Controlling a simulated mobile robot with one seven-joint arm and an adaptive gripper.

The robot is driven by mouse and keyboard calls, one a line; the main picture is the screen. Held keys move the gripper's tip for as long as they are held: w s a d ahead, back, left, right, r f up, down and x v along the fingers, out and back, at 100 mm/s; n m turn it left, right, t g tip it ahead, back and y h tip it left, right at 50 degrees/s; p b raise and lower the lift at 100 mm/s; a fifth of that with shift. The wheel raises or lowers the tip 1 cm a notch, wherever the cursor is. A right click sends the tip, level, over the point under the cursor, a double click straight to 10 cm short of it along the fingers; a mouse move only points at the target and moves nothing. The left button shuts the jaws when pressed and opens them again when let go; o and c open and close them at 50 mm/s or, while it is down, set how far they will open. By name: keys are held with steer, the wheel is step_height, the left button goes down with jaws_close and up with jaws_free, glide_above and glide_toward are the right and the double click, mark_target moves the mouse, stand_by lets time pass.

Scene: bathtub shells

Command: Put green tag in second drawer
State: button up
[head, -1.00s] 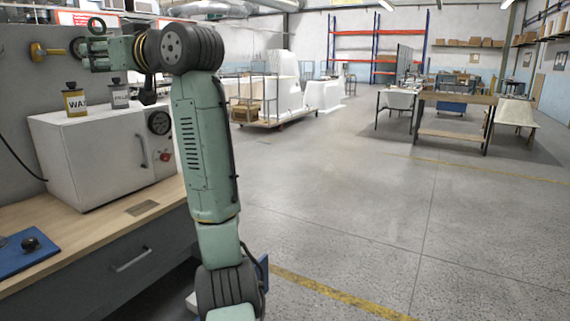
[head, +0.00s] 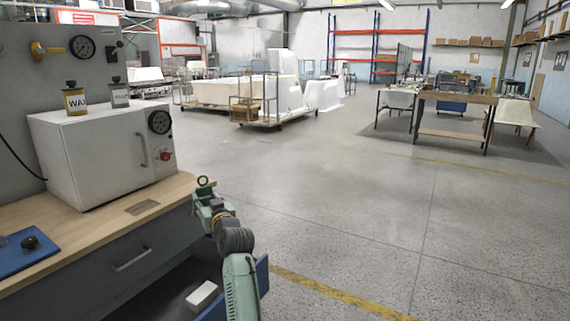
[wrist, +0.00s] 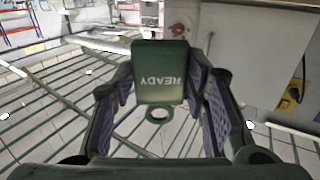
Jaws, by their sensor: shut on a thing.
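The green tag (wrist: 160,72) has the word READY on it and a ring at one end. It sits between the fingers of my gripper (wrist: 160,88) in the wrist view. In the head view my gripper (head: 206,198) is just right of the workbench's front corner, with a dark ring showing at its tip. A drawer with a blue front (head: 262,276) stands pulled out below the bench top. A white block (head: 201,293) lies inside it. My arm hides part of this drawer. The grey drawer above it (head: 130,258) is closed.
On the wooden bench top (head: 150,205) stand a white oven (head: 105,150), with a WAX bottle (head: 75,101) and a grey bottle (head: 119,94) on top. A blue mat (head: 25,258) with a dark knob lies at the left. The floor to the right is open.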

steer(key=s+d+f+m+t+h, duration=0.15)
steer(key=d+f, duration=0.25)
steer(key=f, duration=0.5)
steer(key=s+d+f+m+h, duration=0.1)
steer(key=s+d+f+h, duration=0.15)
steer(key=f, duration=0.65)
steer(key=s+d+f+m+t+h, duration=0.1)
steer(key=s+d+f, duration=0.1)
steer(key=d+f, duration=0.5)
steer(key=s+d+f+m+h+b, duration=0.1)
steer(key=s+d+f+h+b, duration=0.1)
steer(key=s+d+f, duration=0.3)
steer(key=s+d+f+m+h+b, duration=0.1)
steer(key=s+d+f, duration=0.4)
steer(key=s+f, duration=0.8)
step_height(320, 180, down, 7)
steer(key=shift+s+r+h+b, duration=0.15)
steer(key=shift+s+h+b, duration=0.1)
steer(key=shift+h+b, duration=0.4)
steer(key=shift+a+m, duration=0.15)
steer(key=shift+m, duration=0.1)
